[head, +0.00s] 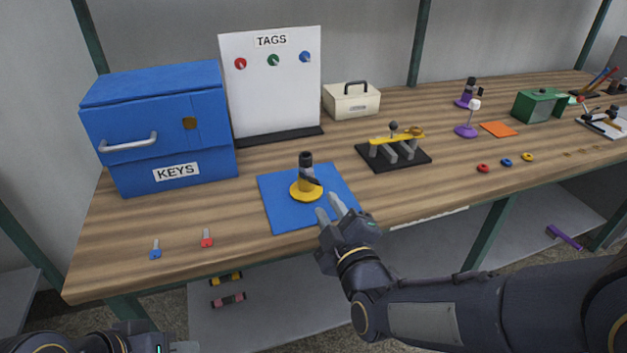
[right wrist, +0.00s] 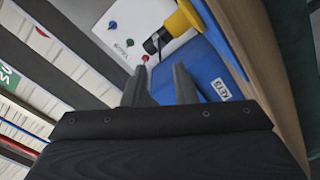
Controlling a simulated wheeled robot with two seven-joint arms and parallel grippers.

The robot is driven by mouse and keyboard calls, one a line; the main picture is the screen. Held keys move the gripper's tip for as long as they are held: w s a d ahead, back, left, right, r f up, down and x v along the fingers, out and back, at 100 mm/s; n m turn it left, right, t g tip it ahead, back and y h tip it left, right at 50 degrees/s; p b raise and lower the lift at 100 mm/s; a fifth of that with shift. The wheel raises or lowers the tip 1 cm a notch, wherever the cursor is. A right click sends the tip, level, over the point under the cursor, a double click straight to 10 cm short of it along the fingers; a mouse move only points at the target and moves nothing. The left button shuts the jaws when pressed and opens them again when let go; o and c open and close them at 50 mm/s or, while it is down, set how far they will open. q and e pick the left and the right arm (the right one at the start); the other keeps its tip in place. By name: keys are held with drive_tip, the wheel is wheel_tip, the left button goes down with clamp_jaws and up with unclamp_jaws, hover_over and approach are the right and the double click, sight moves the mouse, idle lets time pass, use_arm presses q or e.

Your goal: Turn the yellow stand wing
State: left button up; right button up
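The yellow stand (head: 305,190) stands upright on a blue mat (head: 280,215) in the head view. It has a round yellow base, a black-topped post and a dark wing (head: 312,177) on the post's right side. In the right wrist view the yellow stand (right wrist: 182,22) shows near the top, with its black part beside it. My right gripper (head: 330,208) is at the mat's front right edge, close to the stand but apart from it. Its fingers are apart and empty. My left gripper (head: 183,347) is barely in view at the bottom left, mostly cut off.
A blue KEYS box (head: 160,145) and a white TAGS board (head: 270,95) stand behind. A black rack (head: 415,157) with a yellow tool is to the right. The table's front edge runs beneath my right arm.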

sight(313, 179)
drive_tip(key=x, duration=0.7)
drive_tip(key=shift+w+a+b, duration=0.15)
drive_tip(key=shift+w+b, duration=0.2)
drive_tip(key=shift+b, duration=0.05)
drive_tip(key=shift+c, duration=0.4)
clamp_jaws()
